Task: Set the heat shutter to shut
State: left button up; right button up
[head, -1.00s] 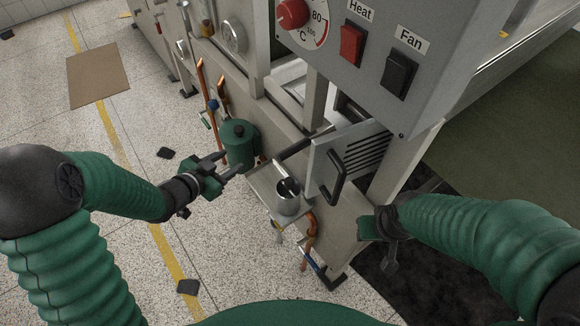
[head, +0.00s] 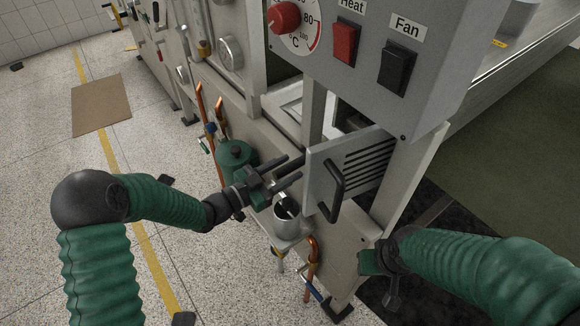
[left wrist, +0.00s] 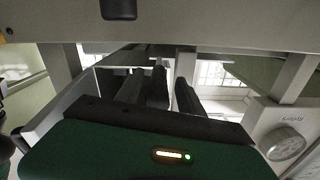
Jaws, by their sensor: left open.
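A dark bar, which looks like the heat shutter's lever, juts left from behind a slotted grey panel (head: 372,160) with a black handle (head: 334,190). My left gripper (head: 298,170) is open at the panel's left edge, above a metal cup. In the left wrist view a dark bar (left wrist: 160,88) shows between the two fingers (left wrist: 158,95); I cannot tell whether they touch it. The fingers hide much of the bar in the head view. My right gripper (head: 392,292) hangs low at the right, its jaws unclear.
The metal cup (head: 286,220) stands on a small ledge just below my left gripper. A green canister (head: 234,154) and copper pipes (head: 204,110) are left of it. The control box (head: 365,75) with Heat and Fan switches overhangs the panel. Open floor lies at left.

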pick_arm(q)
jog(key=shift+x, duration=1.2)
jog(key=shift+s+a, duration=0.2)
jog(key=shift+a, duration=0.05)
jog(key=shift+c, duration=0.2)
jog(key=shift+a, duration=0.2)
jog(key=c, duration=0.5)
jog(key=shift+d, duration=0.15)
grip_shut()
jog(key=shift+s+d+r, duration=0.1)
jog(key=shift+d+r, duration=0.05)
